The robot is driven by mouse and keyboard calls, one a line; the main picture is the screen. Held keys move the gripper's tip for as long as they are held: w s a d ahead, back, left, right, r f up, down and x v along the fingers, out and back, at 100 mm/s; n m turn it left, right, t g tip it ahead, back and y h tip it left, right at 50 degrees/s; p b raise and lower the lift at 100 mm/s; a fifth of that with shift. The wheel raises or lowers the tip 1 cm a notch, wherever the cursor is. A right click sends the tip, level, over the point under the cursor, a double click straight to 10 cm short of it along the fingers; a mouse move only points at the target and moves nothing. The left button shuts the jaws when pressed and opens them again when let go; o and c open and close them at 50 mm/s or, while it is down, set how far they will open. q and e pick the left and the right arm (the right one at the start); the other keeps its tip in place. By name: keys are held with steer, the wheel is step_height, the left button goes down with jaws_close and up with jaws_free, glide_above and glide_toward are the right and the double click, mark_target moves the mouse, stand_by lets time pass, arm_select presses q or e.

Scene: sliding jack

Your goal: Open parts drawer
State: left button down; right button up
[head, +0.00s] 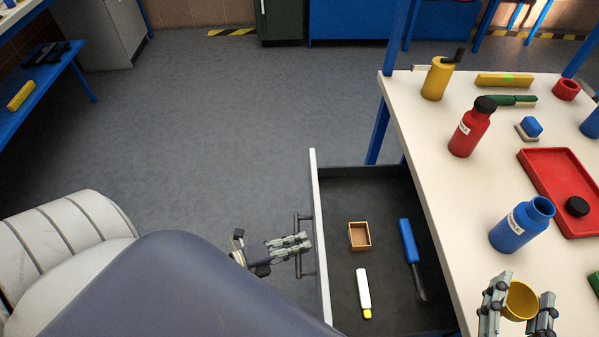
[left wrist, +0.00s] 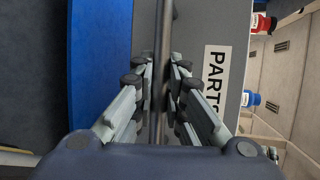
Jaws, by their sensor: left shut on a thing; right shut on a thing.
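The parts drawer (head: 385,195) is pulled out from under the workbench in the head view. Its dark inside is open to view. My left gripper (head: 303,243) is shut on the drawer's bar handle (head: 297,222). In the left wrist view the gripper's fingers (left wrist: 163,75) close around the handle bar (left wrist: 166,28), beside the "PARTS" label (left wrist: 214,75) on the drawer front. My right gripper (head: 519,296) is shut on a yellow round thing (head: 521,302), like a cup, above the bench's near part.
The drawer holds a small wooden box (head: 360,236), a blue-handled tool (head: 408,240) and a white-and-yellow tube (head: 364,290). On the bench (head: 425,130) stand a red bottle (head: 470,130), a blue bottle (head: 517,228) and a red tray (head: 555,175). Floor left of the drawer is clear.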

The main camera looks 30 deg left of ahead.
arm_select(q)
steer(key=c, duration=1.6)
jaws_free()
steer(key=v, duration=1.2)
